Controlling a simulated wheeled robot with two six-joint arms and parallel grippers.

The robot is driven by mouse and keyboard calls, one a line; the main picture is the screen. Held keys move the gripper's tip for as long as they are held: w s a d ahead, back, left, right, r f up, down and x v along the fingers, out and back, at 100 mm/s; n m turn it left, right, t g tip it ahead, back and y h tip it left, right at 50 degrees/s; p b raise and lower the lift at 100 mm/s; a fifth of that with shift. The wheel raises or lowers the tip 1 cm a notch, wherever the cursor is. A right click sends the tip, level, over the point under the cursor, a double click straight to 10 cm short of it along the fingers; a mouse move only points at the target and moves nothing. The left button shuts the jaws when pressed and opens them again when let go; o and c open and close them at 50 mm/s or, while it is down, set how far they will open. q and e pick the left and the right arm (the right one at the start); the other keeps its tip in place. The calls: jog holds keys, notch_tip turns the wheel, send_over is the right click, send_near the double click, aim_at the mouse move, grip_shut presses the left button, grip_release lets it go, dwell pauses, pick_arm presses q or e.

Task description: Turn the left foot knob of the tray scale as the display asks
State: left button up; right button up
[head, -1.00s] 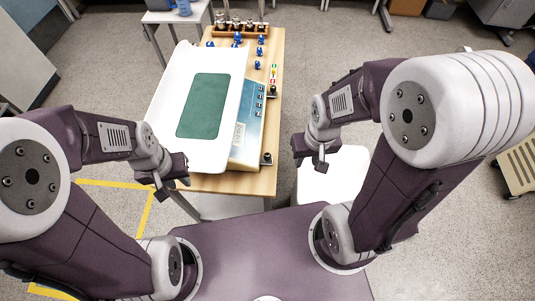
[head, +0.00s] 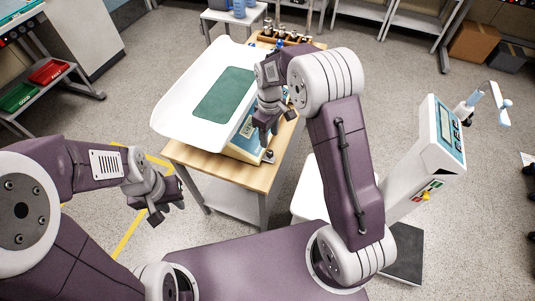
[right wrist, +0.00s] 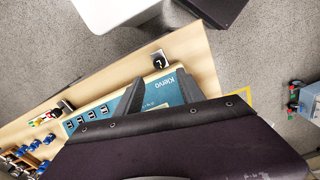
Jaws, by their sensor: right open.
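The tray scale has a white tray (head: 178,108) with a green mat (head: 224,95) over a cream and teal base (head: 243,143), on a wooden table. A small dark foot knob (head: 269,156) shows at the base's near right corner; the right wrist view shows it (right wrist: 158,59) too, and another dark knob (right wrist: 66,107) further along that side. My right gripper (head: 266,138) is open and empty above the base. In the right wrist view its fingers (right wrist: 157,84) point towards the near knob, apart from it. My left gripper (head: 168,213) appears open and empty, left of the table.
Weights in a wooden rack (head: 290,40) and blue items stand at the table's far end. A white stool (head: 310,190) is right of the table. A pillar with a display (head: 447,130) stands further right.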

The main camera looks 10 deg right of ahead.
aim_at(270, 152)
jog(key=shift+w+f, duration=0.15)
jog(key=shift+f, duration=0.15)
notch_tip(270, 152, down, 8)
jog(key=shift+f+b, duration=0.15)
jog(key=shift+b, duration=0.15)
jog(key=shift+s+d, duration=0.1)
jog(key=shift+s, duration=0.1)
grip_shut()
